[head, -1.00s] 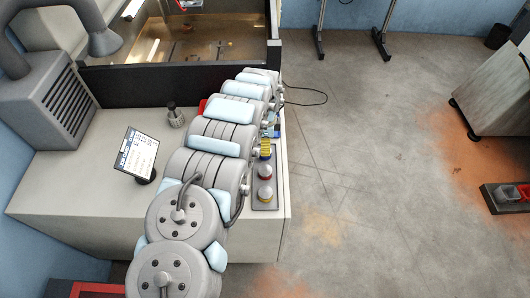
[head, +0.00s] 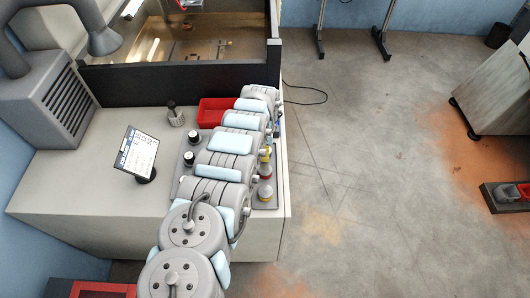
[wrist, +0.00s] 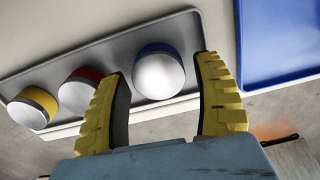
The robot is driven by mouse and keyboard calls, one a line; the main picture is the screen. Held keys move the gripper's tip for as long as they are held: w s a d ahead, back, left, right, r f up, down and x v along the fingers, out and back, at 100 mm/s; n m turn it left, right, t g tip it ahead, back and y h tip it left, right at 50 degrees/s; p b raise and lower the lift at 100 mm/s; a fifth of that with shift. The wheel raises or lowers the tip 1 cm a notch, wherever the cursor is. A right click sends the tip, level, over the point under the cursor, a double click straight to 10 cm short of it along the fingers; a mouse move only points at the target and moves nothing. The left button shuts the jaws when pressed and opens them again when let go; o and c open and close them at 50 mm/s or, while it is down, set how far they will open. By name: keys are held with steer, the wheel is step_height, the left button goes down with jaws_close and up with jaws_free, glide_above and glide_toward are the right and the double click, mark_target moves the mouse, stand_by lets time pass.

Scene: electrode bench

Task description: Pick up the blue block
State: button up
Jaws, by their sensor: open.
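The blue block (wrist: 159,73) is a round piece with a blue band and a pale, shiny top, on a grey tray (wrist: 100,58) in the wrist view. My gripper (wrist: 163,66) is open, with a yellow ribbed finger at either side of the blue block in the picture. I cannot tell how far the fingers are above it, or whether they touch it. I cannot make out the blue block in the head view, where my arm covers part of the tray.
A red-banded piece (wrist: 79,90) and a yellow-banded piece (wrist: 34,107) stand in the same row, the red one close to my left finger. A blue tray (wrist: 280,40) lies to the right. A red bin (head: 213,112) and a tablet on a stand (head: 137,153) are on the bench.

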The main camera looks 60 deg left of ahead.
steer(key=shift+s+f, duration=0.1)
steer(key=shift+f, duration=0.55)
steer(key=c, duration=1.1)
steer(key=shift+r, duration=0.15)
